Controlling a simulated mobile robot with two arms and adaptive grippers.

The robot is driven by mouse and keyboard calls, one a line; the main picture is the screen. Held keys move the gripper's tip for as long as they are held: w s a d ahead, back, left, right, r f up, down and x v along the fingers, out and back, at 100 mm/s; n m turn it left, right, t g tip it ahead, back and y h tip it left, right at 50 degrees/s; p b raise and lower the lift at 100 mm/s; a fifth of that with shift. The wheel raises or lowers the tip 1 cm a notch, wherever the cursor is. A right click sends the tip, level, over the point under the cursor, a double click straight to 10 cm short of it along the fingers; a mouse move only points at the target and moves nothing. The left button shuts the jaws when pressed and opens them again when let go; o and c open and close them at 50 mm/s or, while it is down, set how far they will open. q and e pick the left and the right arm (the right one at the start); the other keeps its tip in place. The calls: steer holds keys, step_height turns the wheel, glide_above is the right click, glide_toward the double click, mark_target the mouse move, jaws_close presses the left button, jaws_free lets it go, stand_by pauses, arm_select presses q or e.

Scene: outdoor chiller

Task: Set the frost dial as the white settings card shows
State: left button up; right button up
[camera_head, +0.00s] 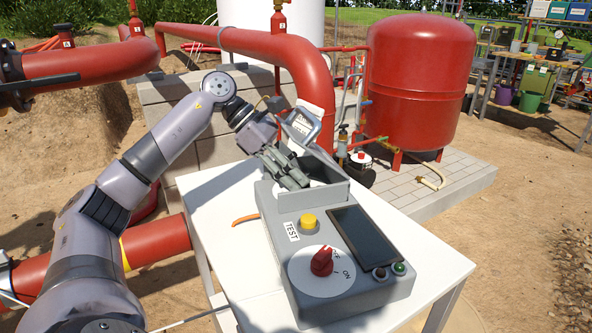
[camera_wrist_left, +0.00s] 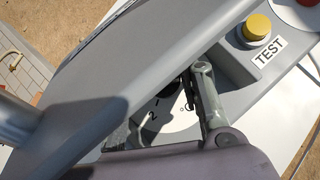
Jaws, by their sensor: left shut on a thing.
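The grey control box (camera_head: 283,285) stands on a white table. At its far end is a walled recess (camera_head: 328,192). My left gripper (camera_head: 291,178) reaches down into this recess with its fingers closed. In the left wrist view a white dial plate (camera_wrist_left: 180,121) with a "2" and a "0" shows between the recess walls, under my left gripper (camera_wrist_left: 192,92). The gripper is shut on what appears to be the dial's knob, mostly hidden by finger and wall. A small grey-framed panel with a white face (camera_head: 301,122) is behind the gripper; its marks are unreadable. My right gripper is out of view.
The box also has a red knob (camera_head: 322,261) on a white disc marked ON, a yellow button (camera_head: 308,221) by a TEST label, a dark screen (camera_head: 363,238) and small buttons. The white table (camera_head: 216,212) is mostly clear. Red pipes (camera_head: 275,47) and a red tank (camera_head: 420,80) stand behind.

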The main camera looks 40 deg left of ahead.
arm_select(q)
steer(key=o, duration=0.9)
steer(key=shift+c, duration=0.2)
steer(key=v, duration=1.2)
